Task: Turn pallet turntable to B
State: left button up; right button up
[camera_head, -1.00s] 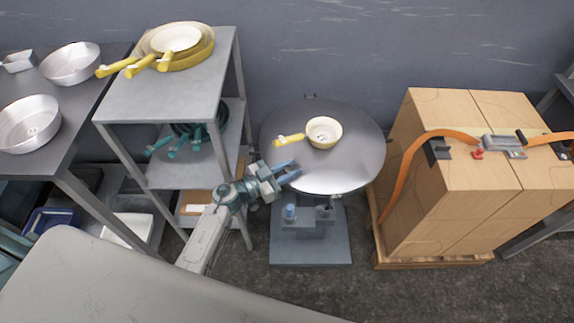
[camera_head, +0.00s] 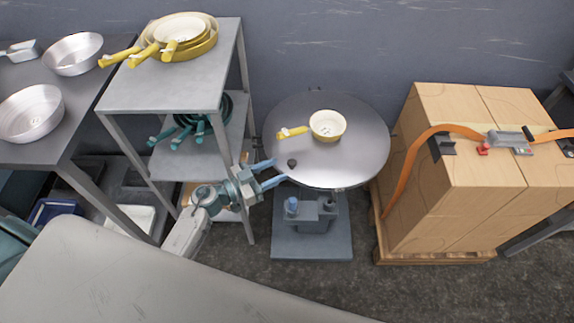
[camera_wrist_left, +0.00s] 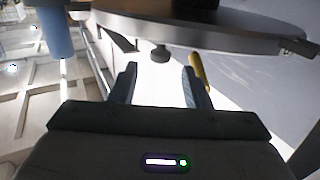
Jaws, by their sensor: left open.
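The pallet turntable is a round grey disc (camera_head: 350,165) on a low grey pedestal. A small dark knob (camera_head: 292,163) stands near its left front rim; the knob also shows under the disc edge in the left wrist view (camera_wrist_left: 160,53). A cream pan (camera_head: 327,125) with a yellow handle sits on the disc, handle pointing left. My left gripper (camera_head: 279,171) is open and empty just left of the knob, fingers pointing at it and apart from it. In the left wrist view the knob lies beyond and between the fingertips (camera_wrist_left: 160,72). No letter B is readable. My right gripper is out of view.
A grey shelf (camera_head: 180,85) with stacked yellow pans (camera_head: 185,35) and dark green pans stands close to the left arm. Wooden boxes (camera_head: 450,200) with an orange strap stand to the right. A table (camera_head: 75,130) with metal pans is far left.

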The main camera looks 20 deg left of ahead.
pick_arm(q)
jog(key=v, duration=0.4)
jog(key=shift+s+a+b, duration=0.15)
jog(key=shift+b, duration=0.15)
